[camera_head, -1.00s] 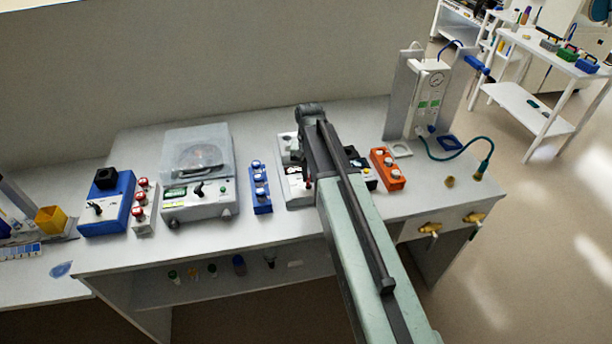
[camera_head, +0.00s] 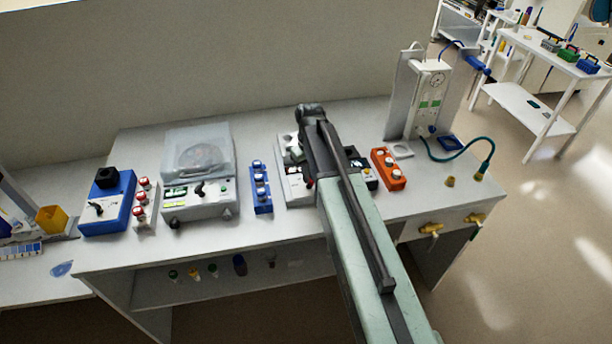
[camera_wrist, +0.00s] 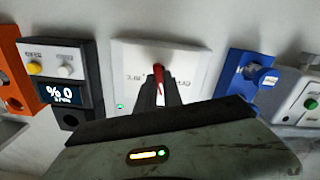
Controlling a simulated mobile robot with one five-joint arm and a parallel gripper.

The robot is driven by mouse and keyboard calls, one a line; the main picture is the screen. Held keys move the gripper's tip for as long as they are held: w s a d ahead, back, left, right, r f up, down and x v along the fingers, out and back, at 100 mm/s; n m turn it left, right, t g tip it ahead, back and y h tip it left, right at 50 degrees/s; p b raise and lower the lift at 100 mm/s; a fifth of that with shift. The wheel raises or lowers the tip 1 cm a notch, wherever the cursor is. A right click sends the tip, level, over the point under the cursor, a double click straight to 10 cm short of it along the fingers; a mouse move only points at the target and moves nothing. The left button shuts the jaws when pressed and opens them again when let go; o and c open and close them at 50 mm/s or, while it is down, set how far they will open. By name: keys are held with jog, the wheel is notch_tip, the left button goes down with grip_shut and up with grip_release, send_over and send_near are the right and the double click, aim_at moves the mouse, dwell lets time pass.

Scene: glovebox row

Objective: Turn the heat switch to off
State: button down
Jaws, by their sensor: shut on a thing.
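A white switch panel (camera_wrist: 190,60) with printed labels and a small green light fills the middle of the wrist view. Its red switch lever (camera_wrist: 158,70) stands between the dark fingers of my gripper (camera_wrist: 158,88), which are shut on it. The lettering is too blurred to read surely, so I cannot tell which label the lever points to.
A blue block with knobs (camera_wrist: 242,76) is right of the panel in the wrist view; a black display unit (camera_wrist: 62,88) and an orange block (camera_wrist: 10,75) are left. The head view shows a lidded device (camera_head: 198,170) and a gauge stand (camera_head: 430,95) on the bench.

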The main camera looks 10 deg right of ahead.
jog(key=shift+n, duration=0.3)
jog(key=c, duration=1.5)
grip_release()
notch_tip(320, 180, up, 8)
jog(key=p, duration=0.8)
jog(key=shift+f, duration=0.15)
